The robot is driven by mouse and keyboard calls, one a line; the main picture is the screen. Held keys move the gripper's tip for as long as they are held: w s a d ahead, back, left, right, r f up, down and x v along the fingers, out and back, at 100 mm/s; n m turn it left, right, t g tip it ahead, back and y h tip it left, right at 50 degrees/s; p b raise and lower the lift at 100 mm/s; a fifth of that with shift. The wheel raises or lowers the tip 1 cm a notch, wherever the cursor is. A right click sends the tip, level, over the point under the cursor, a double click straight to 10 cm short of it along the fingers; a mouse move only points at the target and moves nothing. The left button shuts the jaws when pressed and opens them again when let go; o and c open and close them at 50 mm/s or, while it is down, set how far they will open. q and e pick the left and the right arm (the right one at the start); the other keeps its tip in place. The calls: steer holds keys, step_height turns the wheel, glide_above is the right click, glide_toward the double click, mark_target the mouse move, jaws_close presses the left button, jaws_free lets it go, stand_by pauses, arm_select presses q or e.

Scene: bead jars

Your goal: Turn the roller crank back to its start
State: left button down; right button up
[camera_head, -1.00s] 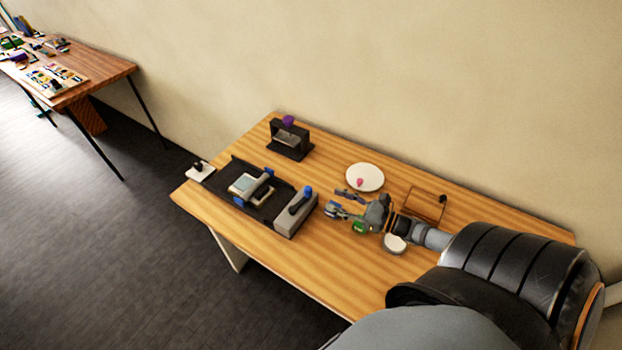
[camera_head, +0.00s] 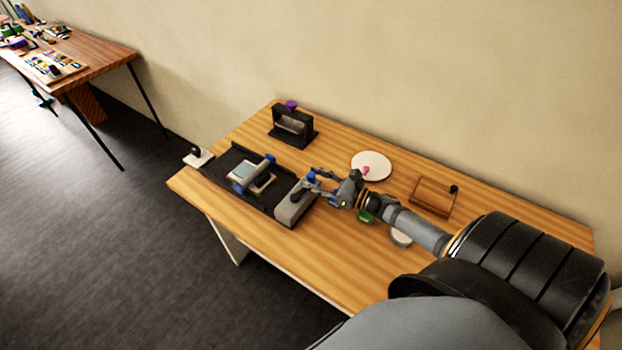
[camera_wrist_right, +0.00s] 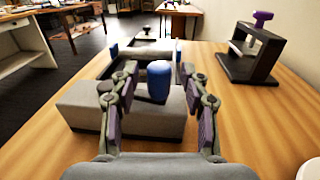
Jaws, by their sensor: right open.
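The roller press has a dark bed (camera_head: 222,165) with a grey roller (camera_head: 256,171) across it and a grey gear box (camera_head: 295,207) at its right end. The crank has a blue knob (camera_head: 311,178), which stands upright above the grey box. In the right wrist view the blue knob (camera_wrist_right: 159,80) is between the two fingers. My right gripper (camera_head: 314,180) is open, its fingers on either side of the knob; I cannot tell whether they touch it. The crank arm is mostly hidden behind the fingers and knob. My left gripper is not in view.
A dark press with a purple knob (camera_head: 291,126) stands at the back. A white plate (camera_head: 371,165) with a pink piece, a wooden frame (camera_head: 431,197) and a pale round lid (camera_head: 401,237) lie to the right. The table's front left is clear.

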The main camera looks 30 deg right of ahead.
steer(key=shift+w+a+r, duration=0.1)
steer(key=shift+w+a, duration=0.25)
steer(key=shift+w, duration=0.2)
jaws_close()
stand_by(0.7)
